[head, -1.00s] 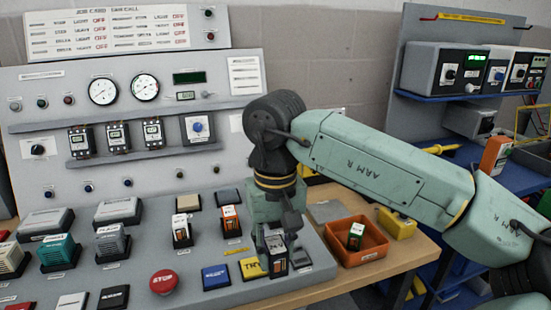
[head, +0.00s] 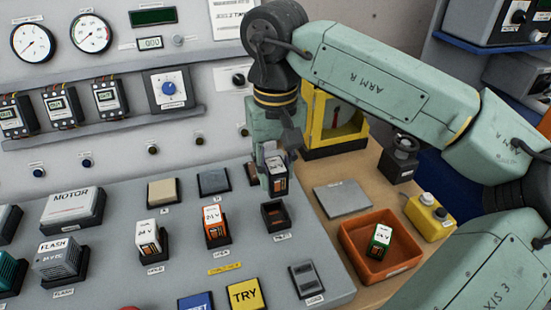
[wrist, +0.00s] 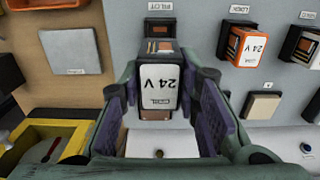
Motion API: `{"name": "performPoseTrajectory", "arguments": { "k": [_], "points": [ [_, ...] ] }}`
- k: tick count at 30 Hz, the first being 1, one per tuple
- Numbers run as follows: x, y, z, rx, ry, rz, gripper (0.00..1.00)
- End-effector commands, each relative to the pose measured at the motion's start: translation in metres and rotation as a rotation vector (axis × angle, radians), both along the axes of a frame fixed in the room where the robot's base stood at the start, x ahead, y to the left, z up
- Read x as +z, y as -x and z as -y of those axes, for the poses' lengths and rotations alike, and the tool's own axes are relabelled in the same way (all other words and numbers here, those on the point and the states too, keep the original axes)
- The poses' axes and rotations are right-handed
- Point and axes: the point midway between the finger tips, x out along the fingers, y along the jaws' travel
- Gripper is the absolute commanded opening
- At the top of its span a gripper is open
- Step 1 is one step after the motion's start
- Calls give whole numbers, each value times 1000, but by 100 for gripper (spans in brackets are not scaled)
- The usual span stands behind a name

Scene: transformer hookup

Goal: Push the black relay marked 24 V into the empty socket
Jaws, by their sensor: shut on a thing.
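My gripper (head: 270,165) is shut on the black relay (head: 278,184), which also shows between the finger pads in the wrist view (wrist: 158,90). Its white label reads 24 V, upside down in the wrist view. The empty socket (head: 275,216) is a dark frame on the sloping grey panel. The relay is just above or behind it in the head view, apart from it. In the wrist view the socket (wrist: 160,28) lies beyond the relay, partly hidden by it, near a PILOT label. The relay's lower end is hidden.
An orange relay (head: 213,226) and a white-topped relay (head: 148,238) stand in sockets to the left. An orange bin (head: 350,248) holds a green relay (head: 380,238). A grey plate (head: 342,197) and a yellow frame (head: 335,125) are to the right of and behind my gripper.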

Motion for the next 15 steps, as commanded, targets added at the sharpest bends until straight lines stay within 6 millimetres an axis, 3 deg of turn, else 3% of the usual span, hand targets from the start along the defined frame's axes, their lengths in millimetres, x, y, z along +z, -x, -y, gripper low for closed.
{"name": "performPoseTrajectory", "arguments": {
  "k": [10,15],
  "points": [
    [-1,1,0,2,1,7,2],
    [-11,1,0,1,2,6,2]
  ]
}}
